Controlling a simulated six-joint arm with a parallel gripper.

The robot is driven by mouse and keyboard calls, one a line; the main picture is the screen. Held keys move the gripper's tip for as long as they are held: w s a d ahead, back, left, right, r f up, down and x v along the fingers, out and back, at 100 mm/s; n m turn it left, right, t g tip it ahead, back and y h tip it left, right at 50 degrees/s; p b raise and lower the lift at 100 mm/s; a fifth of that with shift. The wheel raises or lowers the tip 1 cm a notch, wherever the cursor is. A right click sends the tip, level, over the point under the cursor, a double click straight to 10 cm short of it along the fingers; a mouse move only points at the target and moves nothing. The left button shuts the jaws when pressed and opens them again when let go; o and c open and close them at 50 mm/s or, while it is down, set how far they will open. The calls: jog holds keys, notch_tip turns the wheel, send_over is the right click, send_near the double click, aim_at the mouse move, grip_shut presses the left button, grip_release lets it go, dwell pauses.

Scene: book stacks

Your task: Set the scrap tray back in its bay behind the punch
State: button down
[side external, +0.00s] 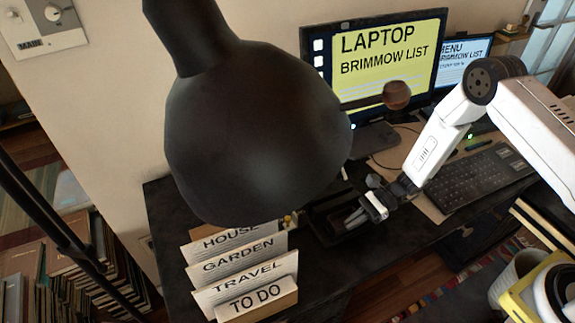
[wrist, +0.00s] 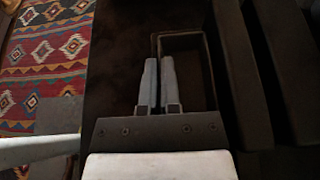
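A dark open-topped rectangular tray, which looks like the scrap tray (wrist: 182,38), lies under my gripper in the wrist view. My gripper (wrist: 159,68) has its two grey fingers nearly together, with the tray's left wall running into the narrow gap between them. It looks shut on that wall. Long dark bars, perhaps the punch (wrist: 236,70), stand just right of the tray. In the side view my gripper (side external: 352,220) is low over a dark object on the black desk. Tray, punch and bay are hard to tell apart there.
A black lamp head (side external: 255,130) hides much of the side view. Card dividers (side external: 245,270) stand left of my gripper. A keyboard (side external: 475,178) and monitor (side external: 390,60) are behind it. A patterned rug (wrist: 45,60) shows below the desk edge.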

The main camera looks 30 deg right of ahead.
dwell(0.4)
jog(key=c, duration=0.8)
grip_release()
jog(key=shift+o, duration=0.2)
jog(key=shift+v, duration=3.9)
jog(key=shift+r, duration=0.1)
jog(key=s+d+r+n+t+h, duration=0.1)
jog(key=s+d+r+n+h, duration=0.1)
jog(key=s+r+n+h, duration=0.3)
jog(key=s+d+r+n+t+h, duration=0.1)
jog(key=s+r+n+h, duration=0.5)
jog(key=r+n, duration=0.7)
jog(key=shift+s+d+t+h, duration=0.15)
jog(key=shift+d+t+h, duration=0.2)
jog(key=shift+h, duration=0.85)
